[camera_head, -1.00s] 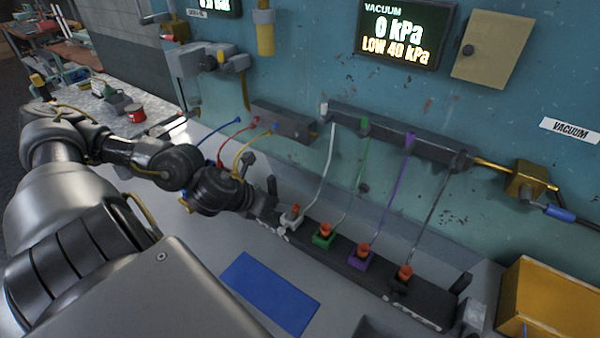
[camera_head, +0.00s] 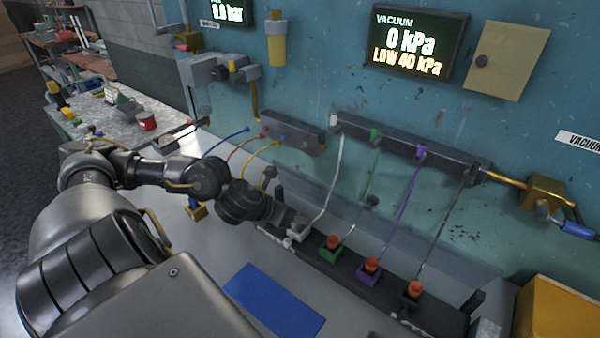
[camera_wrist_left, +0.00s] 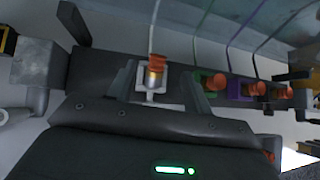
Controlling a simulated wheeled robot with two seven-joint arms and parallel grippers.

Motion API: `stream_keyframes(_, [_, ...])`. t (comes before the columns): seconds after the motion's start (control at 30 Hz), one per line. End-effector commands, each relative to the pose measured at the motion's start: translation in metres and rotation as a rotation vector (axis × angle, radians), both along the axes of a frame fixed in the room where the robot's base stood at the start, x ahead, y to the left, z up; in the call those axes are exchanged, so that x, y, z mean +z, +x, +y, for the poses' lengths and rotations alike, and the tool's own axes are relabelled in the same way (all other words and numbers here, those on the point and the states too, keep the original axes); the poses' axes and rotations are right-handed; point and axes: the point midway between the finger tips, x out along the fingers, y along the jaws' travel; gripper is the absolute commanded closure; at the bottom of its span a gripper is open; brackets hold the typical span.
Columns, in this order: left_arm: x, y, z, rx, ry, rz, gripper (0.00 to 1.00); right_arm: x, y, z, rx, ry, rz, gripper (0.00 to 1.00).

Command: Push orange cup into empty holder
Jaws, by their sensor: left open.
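A dark rail (camera_head: 345,268) carries a row of small holders. The white holder (camera_wrist_left: 153,98) is at its left end in the head view. An orange cup (camera_wrist_left: 158,62) with a brass-coloured lower part stands at the white holder; I cannot tell how deep it sits. My left gripper (camera_wrist_left: 156,88) is open, with its fingers on either side of the white holder; contact is unclear. In the head view the gripper (camera_head: 288,220) hides that cup. More orange cups stand in the green holder (camera_head: 329,255), the purple holder (camera_head: 369,277) and the dark holder (camera_head: 412,298).
Thin tubes rise from the holders to a grey manifold (camera_head: 405,148) on the teal wall. A blue mat (camera_head: 273,300) lies on the bench in front of the rail. A yellow bin (camera_head: 560,310) stands at the lower right. The wall display (camera_head: 418,45) reads 0 kPa.

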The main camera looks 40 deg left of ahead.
Motion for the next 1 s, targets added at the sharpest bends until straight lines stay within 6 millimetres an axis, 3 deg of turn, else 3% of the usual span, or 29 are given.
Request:
stream_keyframes(0.4, [-0.036, 0.033, -0.001, 0.002, -0.002, 0.0, 0.5, 0.012, 0.0, 0.0, 0.0, 0.0, 0.0, 1.0])
stream_keyframes(0.67, [-0.038, 0.035, -0.001, 0.0, 0.0, 0.0, 0.5, 0.011, -0.001, 0.0, 0.0, 0.0, 0.0, 1.0])
stream_keyframes(1.0, [-0.038, 0.035, -0.001, 0.0, 0.0, 0.0, 0.94, 0.011, -0.001, 0.0, 0.0, 0.001, 0.001, 1.0])
